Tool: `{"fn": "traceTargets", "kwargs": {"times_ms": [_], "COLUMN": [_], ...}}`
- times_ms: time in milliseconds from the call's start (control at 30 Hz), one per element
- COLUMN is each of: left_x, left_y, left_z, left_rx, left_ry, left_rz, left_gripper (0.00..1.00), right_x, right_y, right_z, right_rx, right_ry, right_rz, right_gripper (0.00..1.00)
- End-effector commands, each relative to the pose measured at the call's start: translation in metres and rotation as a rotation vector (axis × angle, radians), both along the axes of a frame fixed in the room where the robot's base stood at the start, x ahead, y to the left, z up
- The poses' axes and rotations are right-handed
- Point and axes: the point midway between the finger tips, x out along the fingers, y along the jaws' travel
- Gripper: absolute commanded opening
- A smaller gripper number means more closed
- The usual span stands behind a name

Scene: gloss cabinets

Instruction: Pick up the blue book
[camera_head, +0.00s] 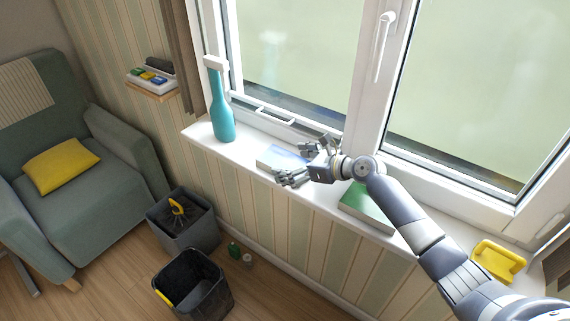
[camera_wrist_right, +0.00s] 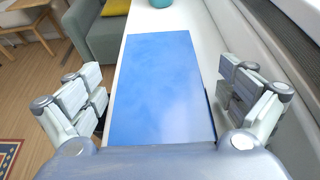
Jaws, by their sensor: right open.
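The blue book (camera_head: 282,157) lies flat on the white windowsill (camera_head: 208,146) in the head view, between a teal bottle and a green book. In the right wrist view the blue book (camera_wrist_right: 162,90) fills the middle, its near end hidden by my gripper's body. My right gripper (camera_head: 305,160) is at the book's right end in the head view. Its fingers are open and spread on either side of the book, also in the right wrist view (camera_wrist_right: 163,105); I cannot tell whether they touch it. My left gripper is not in view.
The teal bottle (camera_head: 222,115) stands left on the sill. The green book (camera_head: 366,208) lies under my right arm, with a yellow object (camera_head: 497,262) farther right. The window frame (camera_head: 360,90) borders the sill behind. Two bins (camera_head: 183,236) and an armchair (camera_head: 70,200) are below left.

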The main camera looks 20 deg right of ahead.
Motion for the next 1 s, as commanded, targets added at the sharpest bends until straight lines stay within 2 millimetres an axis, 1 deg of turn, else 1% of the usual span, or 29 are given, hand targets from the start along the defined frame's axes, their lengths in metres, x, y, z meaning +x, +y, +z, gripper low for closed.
{"fn": "traceTargets", "kwargs": {"times_ms": [33, 67, 100, 167, 200, 267, 667, 767, 833, 933, 1000], "left_x": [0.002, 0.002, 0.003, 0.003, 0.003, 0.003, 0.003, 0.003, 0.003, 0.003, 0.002], "left_y": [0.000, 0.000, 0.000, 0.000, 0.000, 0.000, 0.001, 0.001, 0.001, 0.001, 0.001], "left_z": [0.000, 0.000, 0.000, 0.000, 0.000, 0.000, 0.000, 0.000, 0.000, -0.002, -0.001], "left_rx": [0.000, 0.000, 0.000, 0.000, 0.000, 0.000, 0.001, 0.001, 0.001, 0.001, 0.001], "left_ry": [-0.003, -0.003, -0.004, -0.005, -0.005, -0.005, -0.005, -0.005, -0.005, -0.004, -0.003], "left_rz": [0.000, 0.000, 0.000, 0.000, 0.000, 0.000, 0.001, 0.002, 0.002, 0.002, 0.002], "left_gripper": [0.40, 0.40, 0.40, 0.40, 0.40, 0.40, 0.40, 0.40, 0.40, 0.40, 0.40], "right_x": [0.000, 0.000, 0.000, 0.000, 0.000, 0.000, 0.000, 0.000, 0.000, 0.000, -0.014], "right_y": [0.000, 0.000, 0.000, 0.000, 0.000, 0.000, -0.001, -0.001, -0.001, -0.001, 0.003], "right_z": [0.000, 0.000, 0.000, 0.000, 0.000, 0.000, 0.004, 0.012, 0.021, 0.040, 0.036], "right_rx": [0.000, 0.000, 0.000, 0.000, 0.000, 0.000, 0.000, 0.001, 0.000, -0.001, -0.001], "right_ry": [0.000, 0.000, 0.000, 0.000, 0.000, 0.000, -0.002, -0.005, -0.005, -0.008, 0.000], "right_rz": [0.000, 0.000, 0.000, 0.000, 0.000, 0.000, -0.001, 0.000, -0.001, 0.000, 0.001], "right_gripper": [0.94, 0.88, 0.79, 0.65, 0.56, 0.43, 0.43, 0.43, 0.43, 0.43, 0.43]}}
